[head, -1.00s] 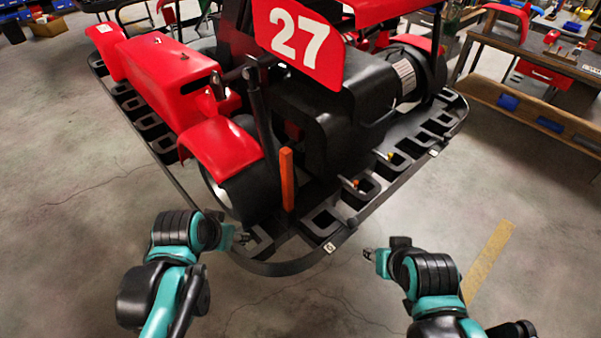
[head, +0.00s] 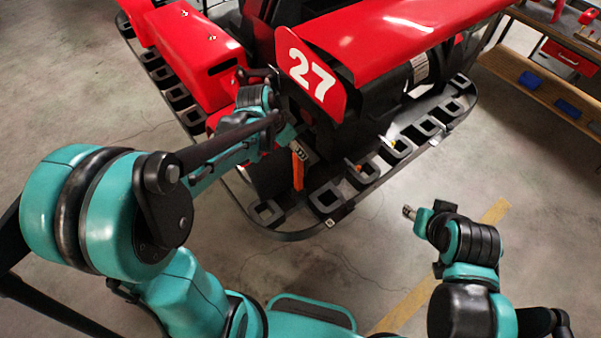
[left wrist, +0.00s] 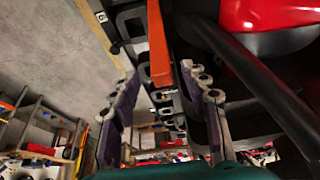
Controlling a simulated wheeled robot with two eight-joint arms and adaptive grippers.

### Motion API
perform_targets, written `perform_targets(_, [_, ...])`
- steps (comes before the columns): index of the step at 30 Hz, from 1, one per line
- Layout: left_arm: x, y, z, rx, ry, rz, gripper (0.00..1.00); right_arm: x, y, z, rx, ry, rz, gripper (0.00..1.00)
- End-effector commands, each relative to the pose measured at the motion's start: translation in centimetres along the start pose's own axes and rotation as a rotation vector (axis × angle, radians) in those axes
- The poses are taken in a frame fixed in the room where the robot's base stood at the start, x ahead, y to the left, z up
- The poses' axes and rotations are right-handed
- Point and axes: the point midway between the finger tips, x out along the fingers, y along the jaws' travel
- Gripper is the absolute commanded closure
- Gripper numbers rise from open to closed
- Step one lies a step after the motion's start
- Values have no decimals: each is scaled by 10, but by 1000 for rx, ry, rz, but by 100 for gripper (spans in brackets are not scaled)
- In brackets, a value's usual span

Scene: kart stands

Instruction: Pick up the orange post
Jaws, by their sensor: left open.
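The orange post (head: 298,170) stands upright in the black slotted rim at the kart's near corner. Its upper part is partly covered by my left gripper in the head view. In the left wrist view the orange post (left wrist: 157,45) lies between the two open fingers, with space on both sides. My left gripper (left wrist: 162,95) is open and empty around the post's line; I cannot tell whether it touches it. My right gripper (head: 408,212) is apart from the kart, low over the floor at the right; its fingers are too small to read.
The red kart (head: 200,47) with a number 27 plate (head: 312,75) stands close behind the post. A black bar (left wrist: 255,80) runs close to the left gripper's right finger. A wooden bench (head: 545,75) stands at the far right. The floor in front is clear.

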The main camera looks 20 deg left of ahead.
Motion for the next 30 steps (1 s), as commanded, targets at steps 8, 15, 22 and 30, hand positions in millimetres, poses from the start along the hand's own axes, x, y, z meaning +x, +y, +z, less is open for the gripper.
perform_targets(8, [41, -2, 7, 0, 0, 0, 54, 4, 0, 3, 0, 0, 0, 60])
perform_targets(15, [54, -2, 7, -2, 0, -1, 54, 4, 0, 3, 0, 0, 0, 60])
perform_targets(22, [53, -2, 7, -2, 0, -1, 81, 4, 0, 3, 0, 0, 0, 60])
perform_targets(30, [53, -2, 7, -2, 0, -1, 100, 4, 0, 3, 0, 0, 0, 60])
